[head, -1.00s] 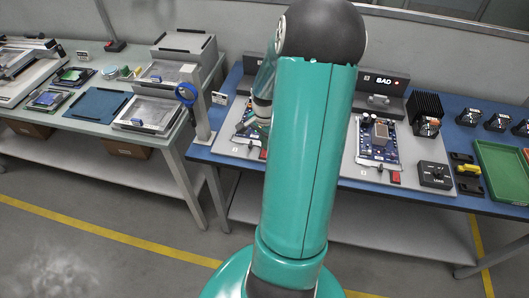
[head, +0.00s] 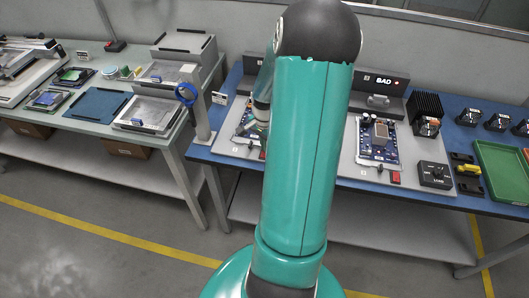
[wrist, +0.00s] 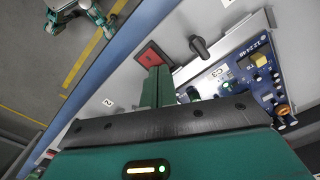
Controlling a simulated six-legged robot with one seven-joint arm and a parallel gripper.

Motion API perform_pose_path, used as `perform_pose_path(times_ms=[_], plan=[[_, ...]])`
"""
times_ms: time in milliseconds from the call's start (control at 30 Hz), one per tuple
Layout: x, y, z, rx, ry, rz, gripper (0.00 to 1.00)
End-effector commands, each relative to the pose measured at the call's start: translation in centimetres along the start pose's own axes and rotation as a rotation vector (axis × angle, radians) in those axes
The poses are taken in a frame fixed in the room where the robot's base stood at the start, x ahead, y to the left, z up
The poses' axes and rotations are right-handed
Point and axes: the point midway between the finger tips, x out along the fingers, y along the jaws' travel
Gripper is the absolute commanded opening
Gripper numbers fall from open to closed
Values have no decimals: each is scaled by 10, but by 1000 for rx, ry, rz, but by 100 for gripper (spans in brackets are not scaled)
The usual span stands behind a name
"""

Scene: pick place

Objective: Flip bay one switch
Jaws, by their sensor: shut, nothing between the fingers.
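In the wrist view, a red switch (wrist: 153,55) in a dark frame sits on the light plate of the left bay. The two green fingers of my gripper (wrist: 157,84) are together with nothing between them. Their tips are right by the near edge of the switch; I cannot tell whether they touch it. Which way the switch is set cannot be made out.
A black knob (wrist: 200,46) and a blue circuit board (wrist: 247,72) lie close beside the switch. The right bay has its own red switch (head: 395,177) and board (head: 379,142). A lit "BAD" display (head: 380,81) stands behind it. A green tray (head: 502,170) is far right.

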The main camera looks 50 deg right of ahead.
Motion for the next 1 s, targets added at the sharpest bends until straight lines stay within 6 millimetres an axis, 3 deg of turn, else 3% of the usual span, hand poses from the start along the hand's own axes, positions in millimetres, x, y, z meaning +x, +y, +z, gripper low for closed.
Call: perform_pose_path(times_ms=[333, 1000], plan=[[0, 0, 0, 1, 0, 1, 0], [-48, 0, 0, 0, 2, 0, 0]])
